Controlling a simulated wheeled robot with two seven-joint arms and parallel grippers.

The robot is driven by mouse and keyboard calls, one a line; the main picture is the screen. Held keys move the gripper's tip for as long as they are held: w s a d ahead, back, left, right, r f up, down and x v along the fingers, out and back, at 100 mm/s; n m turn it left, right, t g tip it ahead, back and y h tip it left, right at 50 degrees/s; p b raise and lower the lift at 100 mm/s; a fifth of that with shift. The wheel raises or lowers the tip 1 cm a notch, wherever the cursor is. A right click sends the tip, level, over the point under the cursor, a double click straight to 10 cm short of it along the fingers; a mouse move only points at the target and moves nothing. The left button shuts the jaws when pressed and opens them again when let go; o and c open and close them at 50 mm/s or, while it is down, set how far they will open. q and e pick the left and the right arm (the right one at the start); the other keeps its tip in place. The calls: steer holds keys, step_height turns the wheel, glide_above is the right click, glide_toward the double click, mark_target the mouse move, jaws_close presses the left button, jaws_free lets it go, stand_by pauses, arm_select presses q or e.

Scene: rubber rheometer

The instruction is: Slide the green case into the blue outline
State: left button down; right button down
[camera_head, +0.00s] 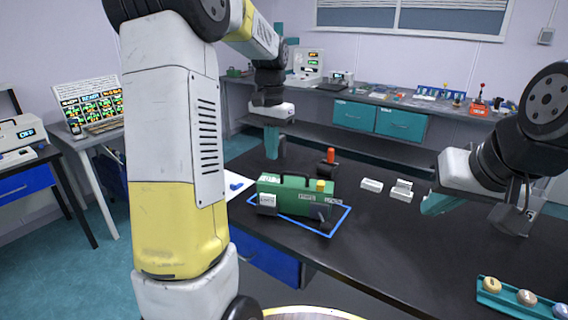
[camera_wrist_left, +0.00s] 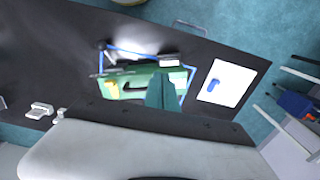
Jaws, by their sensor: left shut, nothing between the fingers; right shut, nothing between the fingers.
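The green case (camera_head: 290,193) stands upright on the dark table, with a dark handle and a yellow knob on top. The blue outline (camera_head: 343,218) shows on the table around its front and right side. In the left wrist view the case (camera_wrist_left: 138,84) overlaps the outline (camera_wrist_left: 128,51), with a bare strip between its front and the outline's edge. The outline's back edge is mostly hidden. My left gripper (camera_head: 273,152) is shut and empty behind the case; its fingers (camera_wrist_left: 162,92) overlap the case in the wrist view, contact unclear. My right gripper (camera_head: 468,212) is shut and empty at the right.
A white sheet with a blue item (camera_wrist_left: 215,84) lies left of the case. A red-topped device (camera_head: 329,160) and small white blocks (camera_head: 400,190) stand behind and right. A teal tray with round samples (camera_head: 522,298) is at the front right. Table between is clear.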

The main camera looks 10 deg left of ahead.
mark_target(286, 181)
arm_select(q)
steer(key=w+f, duration=0.1)
steer(key=f, duration=0.2)
steer(key=w+d+f, duration=0.1)
steer(key=f, duration=0.2)
steer(key=w+f, duration=0.1)
steer(key=f, duration=0.2)
steer(key=shift+w+d+f, duration=0.15)
steer(key=shift+w+f, duration=0.15)
steer(key=shift+w, duration=0.1)
steer(key=shift+w+d, duration=0.1)
steer(key=shift+w, duration=0.15)
steer(key=w, duration=0.1)
steer(key=w+d, duration=0.1)
steer(key=w, duration=0.1)
steer(key=shift+s+a, duration=0.1)
steer(key=shift+s, duration=0.05)
steer(key=shift+s, duration=0.1)
